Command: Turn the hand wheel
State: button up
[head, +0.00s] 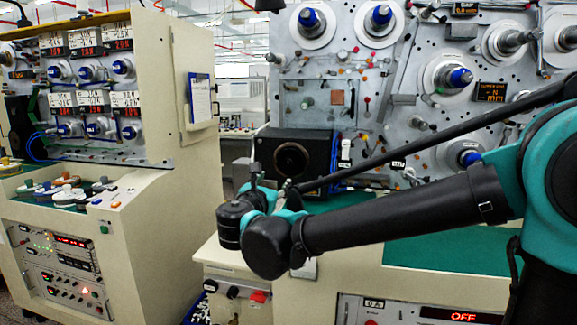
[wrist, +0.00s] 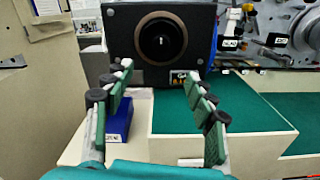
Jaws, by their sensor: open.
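A black box (head: 292,158) stands on the bench of the right-hand machine. Its front carries a dark round part with a brownish ring (head: 290,160). This round part also shows in the wrist view (wrist: 161,38), but I cannot tell for sure whether it is the hand wheel. My gripper (wrist: 158,70) is open and empty, its two green-padded fingers spread either side below the round part and apart from it. In the head view my gripper (head: 270,178) is partly hidden by my wrist, in front of the box.
Green bench top (wrist: 215,115) lies below the box, with a blue bin (wrist: 120,120) at its left. A spindle panel (head: 400,100) with rods and blue-tipped spindles rises behind. A cream cabinet (head: 190,200) stands left, across a gap. A red knob (head: 258,296) sits low on the front.

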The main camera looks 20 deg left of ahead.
aim_at(288, 165)
jog(key=w, duration=1.7)
jog(key=shift+a, duration=0.2)
jog(key=shift+c, duration=0.6)
jog(key=c, duration=1)
jog(key=shift+c, duration=0.2)
jog(key=shift+m, duration=0.5)
jog(key=m, duration=1.4)
jog(key=shift+m, duration=0.4)
jog(key=m, duration=0.5)
